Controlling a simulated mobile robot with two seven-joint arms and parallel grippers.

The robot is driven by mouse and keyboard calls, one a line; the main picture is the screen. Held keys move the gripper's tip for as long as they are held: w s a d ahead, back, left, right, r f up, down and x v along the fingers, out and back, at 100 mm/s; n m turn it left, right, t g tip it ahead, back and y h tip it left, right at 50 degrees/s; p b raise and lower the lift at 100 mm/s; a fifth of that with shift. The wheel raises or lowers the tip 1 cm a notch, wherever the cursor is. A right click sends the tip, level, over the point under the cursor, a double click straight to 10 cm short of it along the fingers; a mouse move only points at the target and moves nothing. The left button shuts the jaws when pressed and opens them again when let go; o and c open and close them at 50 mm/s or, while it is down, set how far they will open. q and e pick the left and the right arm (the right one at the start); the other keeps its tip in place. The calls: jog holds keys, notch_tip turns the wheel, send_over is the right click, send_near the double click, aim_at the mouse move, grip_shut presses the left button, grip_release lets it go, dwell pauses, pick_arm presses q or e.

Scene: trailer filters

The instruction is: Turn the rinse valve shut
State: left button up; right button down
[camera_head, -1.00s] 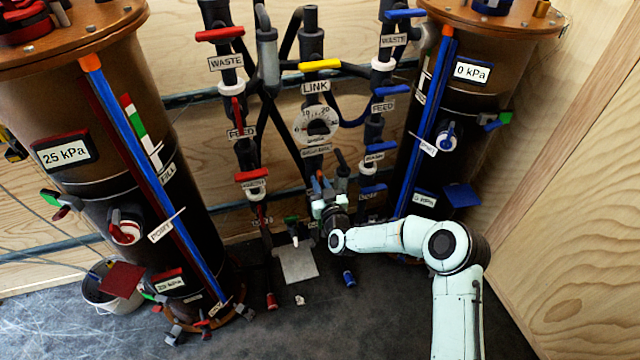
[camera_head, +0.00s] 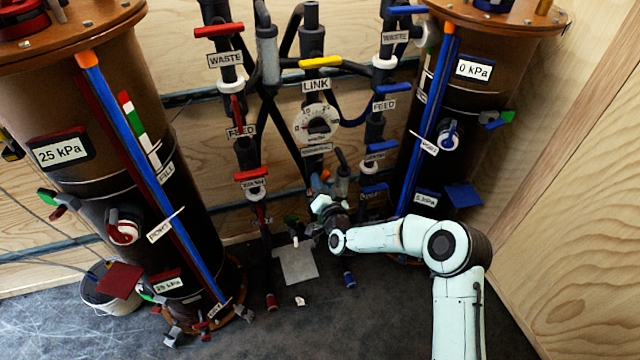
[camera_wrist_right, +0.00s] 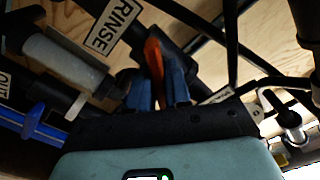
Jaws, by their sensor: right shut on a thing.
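The rinse valve's orange handle (camera_wrist_right: 154,66) stands between the two blue fingertips of my right gripper (camera_wrist_right: 158,92) in the right wrist view. The gripper is shut on it. A white RINSE label (camera_wrist_right: 113,27) is just up and left of the handle. In the head view my right gripper (camera_head: 320,187) is at the low middle of the pipework, and only a small bit of the orange handle (camera_head: 325,176) shows there. The valve body is mostly hidden by the gripper. My left gripper is in neither view.
Pipes with a yellow LINK handle (camera_head: 320,62) and a round dial (camera_head: 316,123) rise behind my gripper. A brown filter tank (camera_head: 60,110) stands left, another (camera_head: 480,110) right. A grey plate (camera_head: 297,264) and small caps lie on the floor. A bucket (camera_head: 97,290) is at the left.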

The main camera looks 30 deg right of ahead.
jog(key=m, duration=0.5)
jog(key=shift+m, duration=0.3)
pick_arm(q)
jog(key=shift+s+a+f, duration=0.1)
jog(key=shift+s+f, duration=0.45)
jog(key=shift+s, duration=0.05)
pick_arm(e)
jog(key=m, duration=0.5)
jog(key=shift+a+m, duration=0.1)
jog(key=shift+m, duration=0.2)
jog(key=c, duration=1.2)
grip_release()
jog(key=shift+o, duration=0.2)
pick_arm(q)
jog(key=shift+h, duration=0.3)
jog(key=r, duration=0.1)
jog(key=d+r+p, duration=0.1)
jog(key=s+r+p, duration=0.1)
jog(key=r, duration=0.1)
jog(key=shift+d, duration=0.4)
pick_arm(e)
jog(key=v, duration=1.3)
jog(key=shift+s, duration=0.25)
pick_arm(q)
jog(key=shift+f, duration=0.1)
